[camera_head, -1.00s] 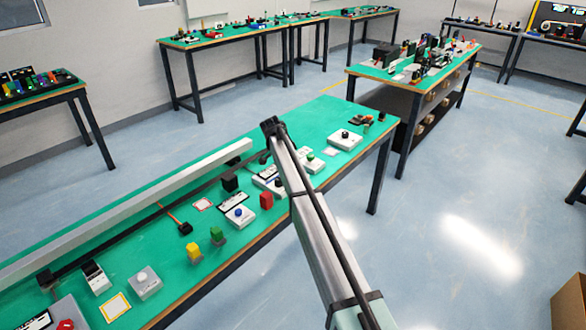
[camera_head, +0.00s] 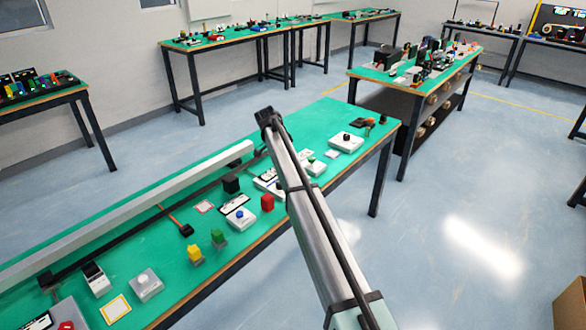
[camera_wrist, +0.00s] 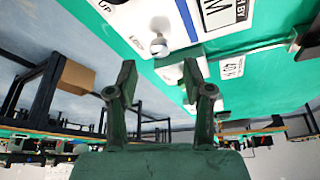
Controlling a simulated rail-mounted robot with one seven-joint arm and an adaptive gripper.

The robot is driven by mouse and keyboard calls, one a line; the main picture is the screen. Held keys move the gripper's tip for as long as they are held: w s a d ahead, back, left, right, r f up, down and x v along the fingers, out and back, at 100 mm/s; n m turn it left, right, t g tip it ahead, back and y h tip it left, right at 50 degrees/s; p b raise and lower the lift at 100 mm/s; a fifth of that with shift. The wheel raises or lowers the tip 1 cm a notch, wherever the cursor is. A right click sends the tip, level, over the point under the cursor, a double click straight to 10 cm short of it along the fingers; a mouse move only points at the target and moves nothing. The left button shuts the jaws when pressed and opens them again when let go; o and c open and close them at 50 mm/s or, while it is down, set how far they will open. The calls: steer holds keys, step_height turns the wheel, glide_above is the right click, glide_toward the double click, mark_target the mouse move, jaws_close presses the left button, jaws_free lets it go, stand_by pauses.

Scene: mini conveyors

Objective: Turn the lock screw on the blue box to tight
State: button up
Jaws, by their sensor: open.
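In the wrist view my gripper (camera_wrist: 160,78) is open, its two dark green fingers apart with nothing held between them. Just beyond the fingertips is a white panel with a round silver knob (camera_wrist: 159,46) and a blue stripe (camera_wrist: 186,20). I cannot tell whether this is the task's blue box or how the knob is turned. In the head view a white box with a blue knob (camera_head: 240,213) stands on the green bench. The gripper itself is hidden in the head view behind my arm.
The green bench (camera_head: 140,245) also holds a box with a green knob (camera_head: 312,162), a box with a black knob (camera_head: 346,138), yellow (camera_head: 195,254), green (camera_head: 217,237) and red blocks (camera_head: 267,202). A long grey rail (camera_head: 130,210) runs along it.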

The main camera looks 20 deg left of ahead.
steer(key=v, duration=0.6)
steer(key=shift+r, duration=0.25)
steer(key=s+d+f+n, duration=0.25)
steer(key=d+f, duration=0.65)
steer(key=d, duration=0.5)
steer(key=s+d+f+n+g+y, duration=0.1)
steer(key=s+d+f, duration=0.55)
steer(key=d, duration=0.35)
steer(key=s+d+f+n+g, duration=0.1)
steer(key=s+d+f+n, duration=0.1)
steer(key=s+d+f, duration=0.5)
steer(key=s+d+f+n+g+y, duration=0.1)
steer(key=s+d+f, duration=0.3)
steer(key=s+d, duration=0.6)
steer(key=s+d+f+n+y, duration=0.1)
steer(key=s+d+f+n, duration=0.25)
steer(key=s+d, duration=1)
steer(key=s+f+g, duration=0.2)
steer(key=s+f, duration=0.4)
steer(key=s, duration=0.3)
steer(key=s+a+f+g, duration=0.1)
steer(key=s+f+g, duration=0.1)
steer(key=s+f, duration=0.4)
steer(key=s+a+f+g, duration=0.1)
steer(key=s+f+g, duration=0.2)
steer(key=s, duration=1)
step_height(320, 180, down, 3)
steer(key=shift+s+f+m, duration=0.15)
steer(key=shift+s+m, duration=0.25)
